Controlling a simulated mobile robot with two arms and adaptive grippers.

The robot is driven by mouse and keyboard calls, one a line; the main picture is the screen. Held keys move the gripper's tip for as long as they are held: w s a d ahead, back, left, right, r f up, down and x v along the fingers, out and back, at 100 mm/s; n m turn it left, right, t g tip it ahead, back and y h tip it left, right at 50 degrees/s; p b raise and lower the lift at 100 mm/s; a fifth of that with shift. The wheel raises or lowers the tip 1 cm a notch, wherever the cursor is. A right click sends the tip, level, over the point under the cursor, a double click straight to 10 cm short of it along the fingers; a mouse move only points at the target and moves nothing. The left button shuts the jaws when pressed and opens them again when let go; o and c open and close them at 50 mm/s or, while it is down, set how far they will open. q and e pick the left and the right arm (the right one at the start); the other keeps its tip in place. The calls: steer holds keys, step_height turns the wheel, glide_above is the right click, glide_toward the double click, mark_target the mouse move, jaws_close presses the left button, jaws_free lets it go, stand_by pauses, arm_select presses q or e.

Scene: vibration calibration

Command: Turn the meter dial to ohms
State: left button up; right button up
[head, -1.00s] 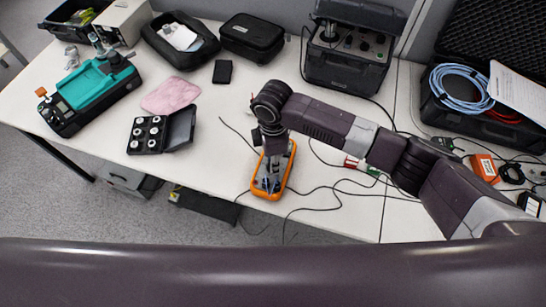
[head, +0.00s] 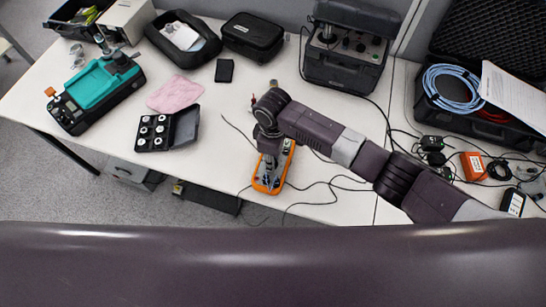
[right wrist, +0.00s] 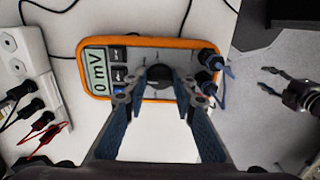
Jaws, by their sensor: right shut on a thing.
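The orange meter (head: 287,160) lies on the table near its front edge, partly hidden by my right gripper (head: 269,176) above it. In the right wrist view the meter's display (right wrist: 98,73) reads 0 mV. Its dark round dial (right wrist: 159,75) sits between the fingertips of my right gripper (right wrist: 160,84), which is shut on it. The dial's marks are too small to read. My left gripper (right wrist: 268,83) shows at the right edge of the right wrist view, beyond the table edge, empty with its fingers apart. It is outside the head view.
Blue plugs (right wrist: 210,68) sit at the meter's right end. Black cables (head: 318,186) lie around it. An open black case of weights (head: 168,130), a pink cloth (head: 175,93) and a teal device (head: 100,88) stand left. A grey control case (head: 345,68) stands behind.

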steer(key=o, duration=1.2)
steer(key=shift+c, duration=0.2)
step_height(320, 180, up, 12)
